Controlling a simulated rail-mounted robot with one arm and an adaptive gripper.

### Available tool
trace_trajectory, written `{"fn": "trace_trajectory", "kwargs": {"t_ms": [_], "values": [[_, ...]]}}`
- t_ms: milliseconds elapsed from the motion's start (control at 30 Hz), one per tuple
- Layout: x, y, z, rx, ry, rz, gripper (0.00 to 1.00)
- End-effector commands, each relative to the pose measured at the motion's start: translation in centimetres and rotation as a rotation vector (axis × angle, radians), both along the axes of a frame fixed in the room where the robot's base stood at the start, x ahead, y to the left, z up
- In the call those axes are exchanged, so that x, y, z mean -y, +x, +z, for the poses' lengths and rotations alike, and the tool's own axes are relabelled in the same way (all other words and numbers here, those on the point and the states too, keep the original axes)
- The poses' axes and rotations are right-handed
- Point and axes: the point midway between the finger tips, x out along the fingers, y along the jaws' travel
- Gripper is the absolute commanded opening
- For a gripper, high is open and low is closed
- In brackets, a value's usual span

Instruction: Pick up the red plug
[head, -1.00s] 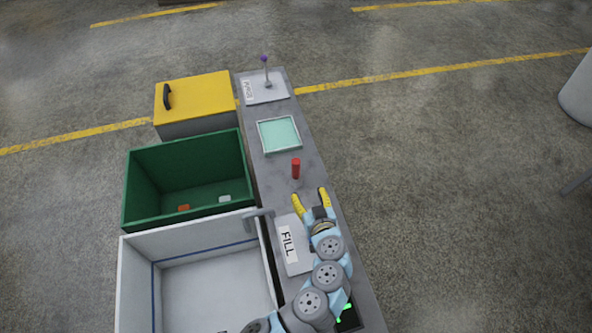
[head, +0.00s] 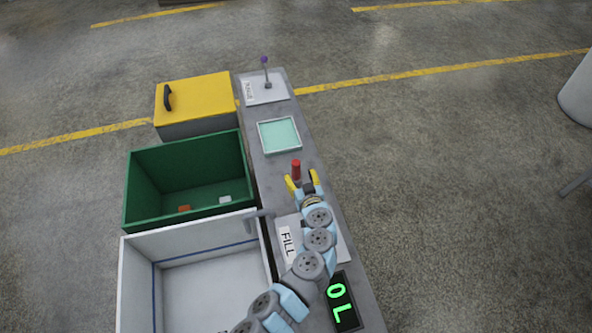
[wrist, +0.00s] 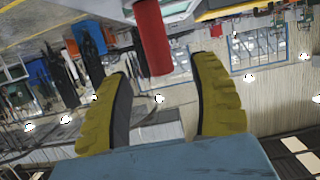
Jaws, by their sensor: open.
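The red plug (head: 296,167) stands upright on the grey bench top, with a grey lower part partly hidden by my gripper. In the wrist view the red plug (wrist: 152,38) shows at the top, ahead of the fingertips and between their lines. My gripper (head: 302,182) has two yellow fingers and is open and empty. Its fingertips are close in front of the plug in the head view. In the wrist view the open fingers (wrist: 162,68) stand to the left and right, with nothing held between them.
A teal tray (head: 279,120) lies beyond the plug, and a purple-tipped lever (head: 266,72) beyond that. A green bin (head: 130,190), white basin (head: 135,260) with a tap (head: 262,214), and yellow-lidded box (head: 200,98) stand left. A display (head: 342,302) reads "0 L".

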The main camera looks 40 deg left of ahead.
Motion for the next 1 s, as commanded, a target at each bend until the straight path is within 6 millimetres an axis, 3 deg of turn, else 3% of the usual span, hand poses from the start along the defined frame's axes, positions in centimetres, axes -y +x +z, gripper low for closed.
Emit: {"fn": "trace_trajectory", "kwargs": {"t_ms": [1000], "values": [[-3.9, 2.7, -2.2, -0.002, 0.0, 0.004, 0.62]]}}
